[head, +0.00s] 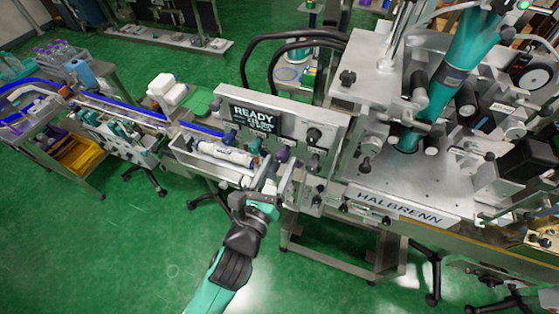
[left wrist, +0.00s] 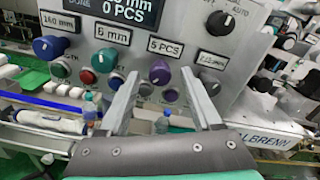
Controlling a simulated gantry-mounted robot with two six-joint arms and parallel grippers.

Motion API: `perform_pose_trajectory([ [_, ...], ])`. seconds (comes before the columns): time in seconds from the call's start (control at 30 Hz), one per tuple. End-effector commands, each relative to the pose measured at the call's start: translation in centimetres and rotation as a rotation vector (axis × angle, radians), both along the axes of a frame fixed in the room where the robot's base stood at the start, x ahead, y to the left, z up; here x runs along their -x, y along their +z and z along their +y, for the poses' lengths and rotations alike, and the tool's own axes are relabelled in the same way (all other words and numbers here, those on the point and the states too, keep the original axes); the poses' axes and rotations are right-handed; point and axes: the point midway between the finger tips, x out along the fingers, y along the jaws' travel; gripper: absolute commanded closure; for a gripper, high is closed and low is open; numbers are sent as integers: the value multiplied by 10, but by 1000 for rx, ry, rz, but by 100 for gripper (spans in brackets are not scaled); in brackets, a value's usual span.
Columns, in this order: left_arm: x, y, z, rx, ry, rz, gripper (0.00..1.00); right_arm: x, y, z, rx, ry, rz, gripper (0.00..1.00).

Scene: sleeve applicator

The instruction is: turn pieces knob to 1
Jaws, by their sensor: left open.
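The control panel (head: 300,112) has a dark READY display (head: 256,119). In the left wrist view the display's lower edge (left wrist: 125,12) reads 0 PCS. The 5 PCS label (left wrist: 165,47) sits above the purple pieces knob (left wrist: 160,73), which also shows in the head view (head: 282,155). My left gripper (head: 279,172) faces the panel. In the left wrist view its two fingers (left wrist: 161,75) are open, one each side of the purple knob. I cannot tell whether they touch it. My right gripper is not seen.
Small buttons, including a red one (left wrist: 88,76), lie below. A tray with a white roll (head: 225,153) is left of my gripper.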

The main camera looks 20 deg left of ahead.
Motion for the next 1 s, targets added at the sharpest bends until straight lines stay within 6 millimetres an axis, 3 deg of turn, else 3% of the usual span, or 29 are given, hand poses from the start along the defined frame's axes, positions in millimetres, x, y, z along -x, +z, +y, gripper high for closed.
perform_pose_trajectory([
  [0.1, -10, 0, 1, 1, 0, -1, 34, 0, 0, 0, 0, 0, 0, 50],
  [0.37, -11, 0, 1, 1, 0, -1, 34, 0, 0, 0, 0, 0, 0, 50],
  [0.73, -11, 0, 1, 1, 0, -1, 100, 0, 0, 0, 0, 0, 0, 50],
  [1.0, -11, 0, 1, 7, 0, 0, 100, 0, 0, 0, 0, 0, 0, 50],
])
